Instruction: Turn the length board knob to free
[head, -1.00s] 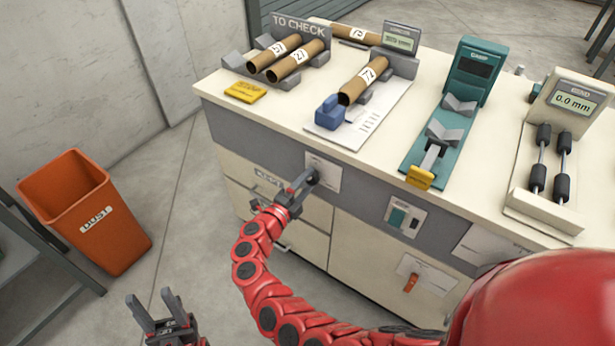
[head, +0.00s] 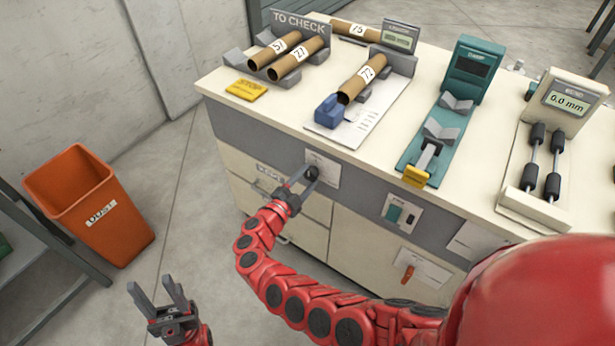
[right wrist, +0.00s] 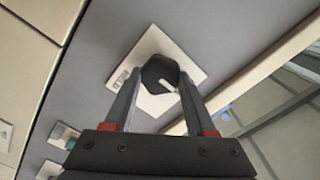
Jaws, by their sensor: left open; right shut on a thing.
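The black length board knob (head: 312,173) sits on a white plate (head: 327,171) on the grey front band of the bench. In the right wrist view the knob (right wrist: 160,71) stands between the two fingers, and its plate (right wrist: 186,58) shows around it. My right gripper (head: 305,176) is shut on the knob, one finger on each side; it also shows in the right wrist view (right wrist: 159,88). My left gripper (head: 160,292) is open and empty at the lower left, away from the bench.
A switch plate (head: 403,215) and an orange switch (head: 408,274) are right of the knob. An orange bin (head: 90,205) stands left on open floor.

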